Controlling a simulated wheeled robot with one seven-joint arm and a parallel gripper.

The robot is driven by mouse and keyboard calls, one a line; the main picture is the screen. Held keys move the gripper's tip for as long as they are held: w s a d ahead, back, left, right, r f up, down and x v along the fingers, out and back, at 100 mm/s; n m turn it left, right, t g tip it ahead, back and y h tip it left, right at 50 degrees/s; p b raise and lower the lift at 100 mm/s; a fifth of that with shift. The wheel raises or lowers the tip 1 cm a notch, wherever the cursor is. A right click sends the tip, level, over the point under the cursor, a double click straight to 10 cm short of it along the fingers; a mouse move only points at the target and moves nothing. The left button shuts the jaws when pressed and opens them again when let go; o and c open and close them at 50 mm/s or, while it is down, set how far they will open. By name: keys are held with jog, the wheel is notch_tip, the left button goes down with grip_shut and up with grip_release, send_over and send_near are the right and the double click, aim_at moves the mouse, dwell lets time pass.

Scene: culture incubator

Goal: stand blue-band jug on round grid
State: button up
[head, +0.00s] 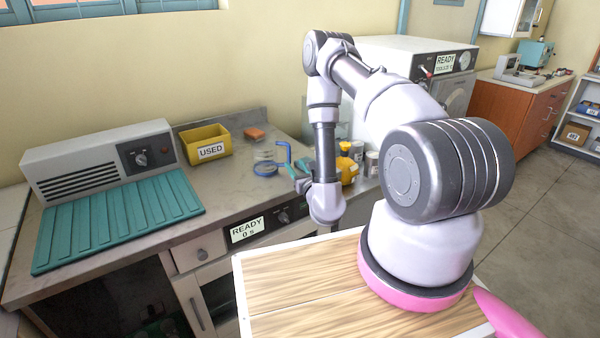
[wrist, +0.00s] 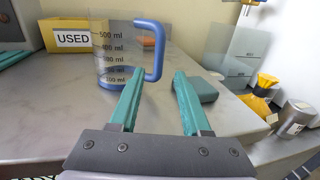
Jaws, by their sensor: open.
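The blue-band jug (wrist: 115,60) is clear, with a blue handle, a blue band at its base and black millilitre marks. It stands upright on the grey counter, its handle to the right in the wrist view. It also shows in the head view (head: 265,164), left of my gripper (head: 297,172). In the wrist view, my gripper (wrist: 157,76) is open and empty, its teal fingers pointing towards the handle. The left fingertip overlaps the jug's lower right in the picture; I cannot tell whether they touch. I cannot make out a round grid in either view.
A yellow bin marked USED (head: 206,145) and an orange block (head: 255,133) are at the back of the counter. A ribbed teal mat (head: 118,220) lies left. A yellow container (head: 347,165) and grey tins stand right. A teal block (wrist: 198,88) lies beyond my right finger.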

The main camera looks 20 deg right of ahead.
jog(key=shift+s+d+f, duration=0.15)
jog(key=shift+s+f, duration=0.1)
jog(key=shift+s, duration=0.2)
jog(key=shift+s+d+f, duration=0.15)
jog(key=shift+s+f, duration=0.05)
jog(key=shift+s, duration=0.2)
jog(key=shift+s+a, duration=0.1)
jog(key=shift+s, duration=0.45)
jog(key=shift+s+r, duration=0.25)
jog(key=shift+s, duration=0.1)
jog(key=shift+r, duration=0.1)
jog(key=shift+r, duration=0.1)
